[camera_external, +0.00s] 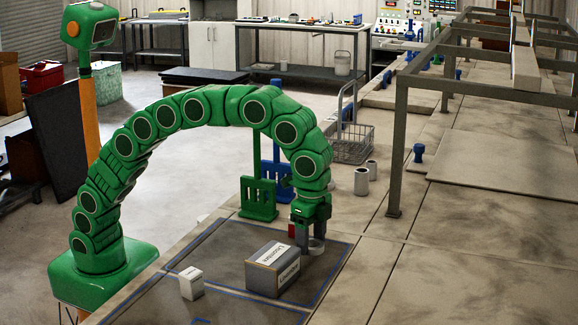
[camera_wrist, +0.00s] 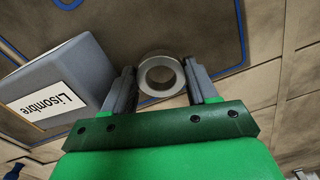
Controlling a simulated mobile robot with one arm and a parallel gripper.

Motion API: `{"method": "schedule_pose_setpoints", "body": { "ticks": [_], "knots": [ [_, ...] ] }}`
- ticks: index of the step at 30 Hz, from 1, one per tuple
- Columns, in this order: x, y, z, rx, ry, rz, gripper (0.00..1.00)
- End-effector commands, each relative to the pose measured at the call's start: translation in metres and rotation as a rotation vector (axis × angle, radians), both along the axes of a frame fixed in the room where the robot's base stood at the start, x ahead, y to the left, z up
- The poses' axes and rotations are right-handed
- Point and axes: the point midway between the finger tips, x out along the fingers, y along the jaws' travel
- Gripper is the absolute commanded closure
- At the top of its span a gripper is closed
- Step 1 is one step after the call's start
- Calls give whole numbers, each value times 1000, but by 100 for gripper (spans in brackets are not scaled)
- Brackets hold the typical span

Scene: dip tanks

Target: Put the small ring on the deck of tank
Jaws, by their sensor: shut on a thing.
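The small ring (camera_wrist: 145,88), pale grey and round with an open hole, is between the two fingers of my gripper (camera_wrist: 159,68) in the wrist view. My gripper (camera_external: 311,237) is shut on it, pointing down, in the external view. There the ring (camera_external: 317,246) shows at the fingertips, near the right edge of the dark blue-outlined area. I cannot tell whether it touches the surface. The pale, stained deck of the tank (camera_external: 440,285) stretches away to the right.
A grey box labelled Lisombre (camera_external: 262,276) stands just left of my gripper; a small white box (camera_external: 191,283) is farther left. Green (camera_external: 258,199) and blue slotted hangers, a wire basket (camera_external: 350,149) and grey cups (camera_external: 361,181) stand behind. A metal frame (camera_external: 398,150) rises right.

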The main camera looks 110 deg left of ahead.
Motion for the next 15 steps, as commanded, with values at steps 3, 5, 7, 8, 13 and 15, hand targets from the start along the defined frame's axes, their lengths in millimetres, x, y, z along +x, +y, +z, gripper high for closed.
{"method": "schedule_pose_setpoints", "body": {
  "ticks": [3, 5, 7, 8, 13, 15],
  "knots": [
    [2, -1, -1, 0, -1, -3, 73],
    [1, -2, 0, 0, -1, -3, 73],
    [-4, -2, 3, 0, 0, -3, 73],
    [-7, -3, 5, -1, 1, -2, 73],
    [-27, -7, 20, -2, -2, 3, 73],
    [-36, -8, 26, -2, -2, 6, 73]
  ]
}}
